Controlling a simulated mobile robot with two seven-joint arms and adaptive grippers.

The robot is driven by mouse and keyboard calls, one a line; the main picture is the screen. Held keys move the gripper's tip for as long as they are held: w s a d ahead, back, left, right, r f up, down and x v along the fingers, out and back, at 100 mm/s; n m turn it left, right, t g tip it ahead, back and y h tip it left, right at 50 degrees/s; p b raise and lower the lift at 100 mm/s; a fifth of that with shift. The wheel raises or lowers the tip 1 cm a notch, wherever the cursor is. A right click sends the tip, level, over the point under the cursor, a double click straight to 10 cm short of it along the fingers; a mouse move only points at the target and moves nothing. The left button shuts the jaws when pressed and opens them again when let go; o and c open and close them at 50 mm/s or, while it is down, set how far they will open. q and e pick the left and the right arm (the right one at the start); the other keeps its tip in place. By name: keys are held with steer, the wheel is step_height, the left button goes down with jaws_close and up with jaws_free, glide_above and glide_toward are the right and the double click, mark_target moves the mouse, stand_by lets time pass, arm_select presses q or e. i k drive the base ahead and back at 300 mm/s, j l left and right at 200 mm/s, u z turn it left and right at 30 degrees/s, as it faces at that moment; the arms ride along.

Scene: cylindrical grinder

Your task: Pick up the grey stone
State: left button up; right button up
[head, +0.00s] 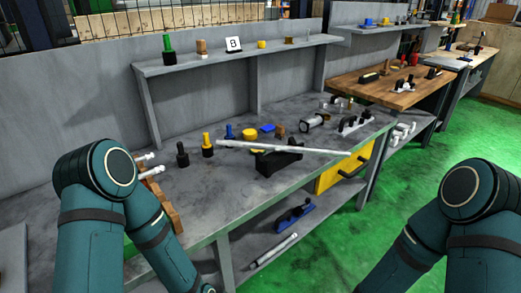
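I cannot pick out a grey stone with certainty in the head view; the small items on the bench are too small to tell apart. The grey workbench (225,190) stands in front of me with several small parts on it. Both my arms show at the lower left and lower right, but neither gripper is in the picture.
A long pale rod (300,149) lies across a black block (276,161) on the bench. Black, yellow and blue knobbed parts stand behind it. A raised shelf (220,60) carries a number card (233,44). A yellow drawer (335,172) sits below. Green floor (400,200) is clear at right.

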mark_target(279, 135)
steer(key=i+l, duration=0.2)
steer(key=l, duration=0.15)
steer(key=i+l+u, duration=0.2)
steer(key=i+l, duration=0.15)
steer(key=l, duration=0.3)
steer(key=i+l, duration=0.15)
steer(key=l, duration=0.2)
steer(key=i+l+u, duration=0.1)
steer(key=l, duration=0.25)
steer(key=i+l, duration=0.25)
steer(key=l, duration=0.15)
steer(key=u, duration=0.05)
